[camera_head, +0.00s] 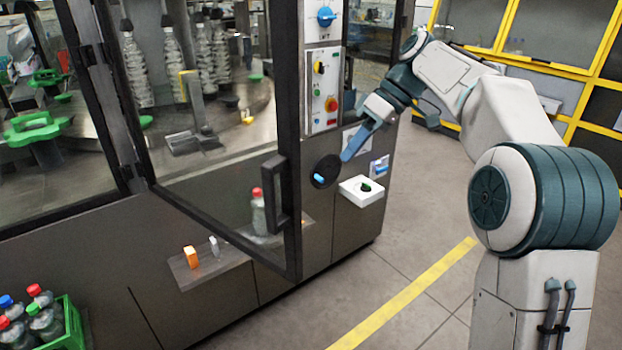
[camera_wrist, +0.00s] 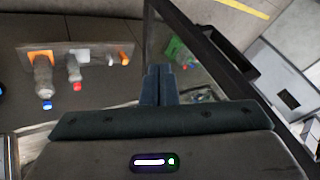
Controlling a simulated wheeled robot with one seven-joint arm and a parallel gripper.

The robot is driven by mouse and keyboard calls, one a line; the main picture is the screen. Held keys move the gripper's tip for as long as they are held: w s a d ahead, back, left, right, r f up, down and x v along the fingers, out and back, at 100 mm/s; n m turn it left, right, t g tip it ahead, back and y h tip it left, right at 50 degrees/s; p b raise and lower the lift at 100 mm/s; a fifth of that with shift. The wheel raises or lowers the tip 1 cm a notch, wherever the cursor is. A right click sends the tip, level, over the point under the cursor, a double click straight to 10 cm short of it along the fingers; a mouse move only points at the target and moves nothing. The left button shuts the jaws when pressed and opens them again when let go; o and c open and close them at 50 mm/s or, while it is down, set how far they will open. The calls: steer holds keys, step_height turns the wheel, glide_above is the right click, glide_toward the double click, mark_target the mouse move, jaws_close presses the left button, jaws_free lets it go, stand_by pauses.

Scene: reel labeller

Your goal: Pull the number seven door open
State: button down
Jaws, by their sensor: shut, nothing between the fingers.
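The glass door (camera_head: 292,235) has a dark frame and a black bar handle (camera_head: 277,190) near its free right edge. It stands ajar, swung out from the machine front. I can read no number seven on it. My gripper (camera_head: 347,157) is to the right of the door's free edge, by a dark round disc on the machine front, apart from the handle. In the wrist view my gripper's fingers (camera_wrist: 160,72) are together and empty. The door frame (camera_wrist: 200,50) and the handle (camera_wrist: 230,55) show there to the right of the fingers.
A control panel (camera_head: 322,85) with knobs is above the disc. A white box with a green button (camera_head: 362,191) juts out below it. A small shelf (camera_head: 185,272) holds bottles and an orange piece. A green crate (camera_head: 75,325) stands lower left.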

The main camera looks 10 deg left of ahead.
steer(key=s+a+f, duration=0.6)
steer(key=a+f, duration=0.1)
steer(key=shift+s+f+p, duration=0.25)
steer(key=shift+f+p, duration=0.15)
stand_by(0.3)
